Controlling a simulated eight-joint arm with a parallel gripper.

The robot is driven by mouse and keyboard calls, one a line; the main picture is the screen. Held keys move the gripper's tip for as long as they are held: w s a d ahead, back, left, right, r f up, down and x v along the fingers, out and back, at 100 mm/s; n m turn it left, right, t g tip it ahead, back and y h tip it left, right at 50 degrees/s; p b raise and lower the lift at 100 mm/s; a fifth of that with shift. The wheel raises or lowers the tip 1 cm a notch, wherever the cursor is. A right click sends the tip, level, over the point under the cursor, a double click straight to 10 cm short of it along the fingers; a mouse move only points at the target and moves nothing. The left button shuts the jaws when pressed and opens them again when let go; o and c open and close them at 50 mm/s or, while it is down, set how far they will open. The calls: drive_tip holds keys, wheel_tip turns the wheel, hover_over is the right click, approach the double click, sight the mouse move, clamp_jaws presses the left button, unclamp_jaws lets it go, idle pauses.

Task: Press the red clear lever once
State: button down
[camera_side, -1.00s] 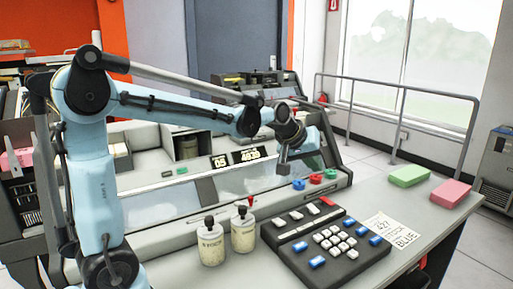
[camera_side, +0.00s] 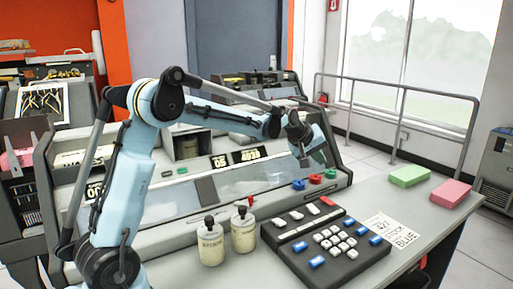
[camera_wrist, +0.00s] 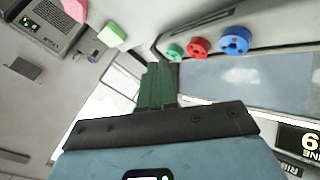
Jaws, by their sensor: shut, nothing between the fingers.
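Three coloured round controls sit at the right end of the grey console: a blue one (camera_side: 299,184), a red one (camera_side: 315,179) and a green one (camera_side: 330,174). The wrist view shows the red one (camera_wrist: 198,46) between the green (camera_wrist: 175,51) and the blue (camera_wrist: 235,40). A small red tip (camera_side: 250,201) stands up behind the bottles; I cannot tell which red part is the clear lever. My gripper (camera_side: 305,164) is shut and empty, above and behind the coloured controls, apart from them. Its fingers (camera_wrist: 157,66) point downward in the side view.
A dark keypad (camera_side: 325,245) with white and blue keys and one red key (camera_side: 327,202) lies in front. Two cream bottles (camera_side: 243,232) stand left of it. A printed card (camera_side: 393,232), a green block (camera_side: 409,176) and a pink block (camera_side: 451,194) lie to the right.

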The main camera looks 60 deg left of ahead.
sight(327, 201)
drive_tip(key=shift+d+f, duration=0.15)
drive_tip(key=shift+f, duration=1.3)
drive_tip(key=shift+d+f, duration=0.2)
drive_tip(key=shift+f, duration=1.25)
drive_tip(key=shift+d+f, duration=0.15)
drive_tip(key=shift+f, duration=1.3)
drive_tip(key=shift+f, duration=0.15)
drive_tip(key=shift+f, duration=0.25)
drive_tip(key=shift+d+f, duration=0.1)
drive_tip(key=shift+f, duration=0.15)
drive_tip(key=shift+d+f, duration=0.25)
drive_tip(key=shift+f, duration=0.3)
drive_tip(key=shift+r, duration=0.1)
drive_tip(key=shift+s+r, duration=0.15)
drive_tip(key=shift+r, duration=0.6)
drive_tip(key=shift+a+r, duration=0.1)
drive_tip(key=shift+r, duration=0.05)
